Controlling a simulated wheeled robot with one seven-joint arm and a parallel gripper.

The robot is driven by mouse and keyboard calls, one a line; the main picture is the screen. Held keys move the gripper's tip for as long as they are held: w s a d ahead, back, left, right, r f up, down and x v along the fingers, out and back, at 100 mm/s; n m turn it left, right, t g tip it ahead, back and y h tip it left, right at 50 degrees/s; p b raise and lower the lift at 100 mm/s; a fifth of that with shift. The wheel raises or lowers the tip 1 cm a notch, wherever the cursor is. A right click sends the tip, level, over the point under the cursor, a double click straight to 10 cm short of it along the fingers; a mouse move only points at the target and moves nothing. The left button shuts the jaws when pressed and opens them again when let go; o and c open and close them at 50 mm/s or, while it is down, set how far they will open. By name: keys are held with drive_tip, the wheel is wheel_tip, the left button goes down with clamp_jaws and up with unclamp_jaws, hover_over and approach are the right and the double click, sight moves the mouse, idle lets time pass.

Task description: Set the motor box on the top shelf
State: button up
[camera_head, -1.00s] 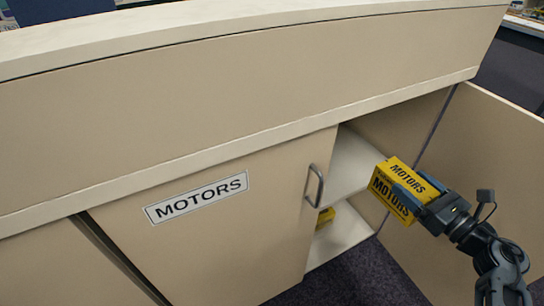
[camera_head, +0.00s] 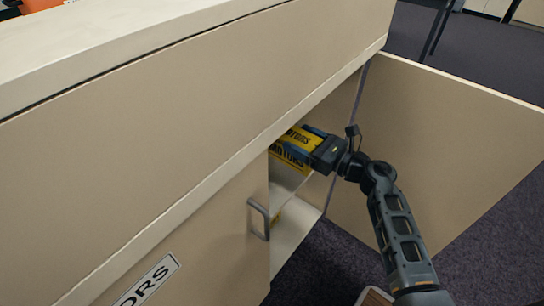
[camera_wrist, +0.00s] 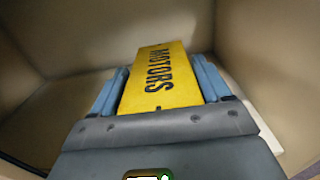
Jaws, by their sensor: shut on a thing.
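The yellow motor box (camera_head: 288,148), lettered MOTORS, is inside the open cabinet bay at the height of the top shelf (camera_head: 287,178). My gripper (camera_head: 305,150) is shut on it, with a blue finger on each side. In the wrist view the box (camera_wrist: 160,78) lies between the fingers, its lettered face toward the camera, with the cabinet's inner walls around it. I cannot tell whether the box touches the shelf. The cabinet top overhang hides part of the box's far end in the head view.
The left door with a handle (camera_head: 258,219) is closed. The right door (camera_head: 440,140) stands wide open beside my arm. Dark carpet (camera_head: 320,265) is clear in front.

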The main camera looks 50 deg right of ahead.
sight(278, 155)
drive_tip(key=w+f, duration=0.1)
drive_tip(key=w, duration=0.1)
drive_tip(key=w+a+f+b, duration=0.1)
drive_tip(key=w, duration=0.1)
drive_tip(key=w+f, duration=0.2)
drive_tip(key=shift+w+a+f, duration=0.1)
drive_tip(key=shift+w+a, duration=0.25)
drive_tip(key=shift+a, duration=0.05)
drive_tip(key=shift+f+b, duration=0.95)
drive_tip(key=shift+f, duration=0.95)
drive_tip(key=shift+f, duration=0.2)
drive_tip(key=o, duration=1.5)
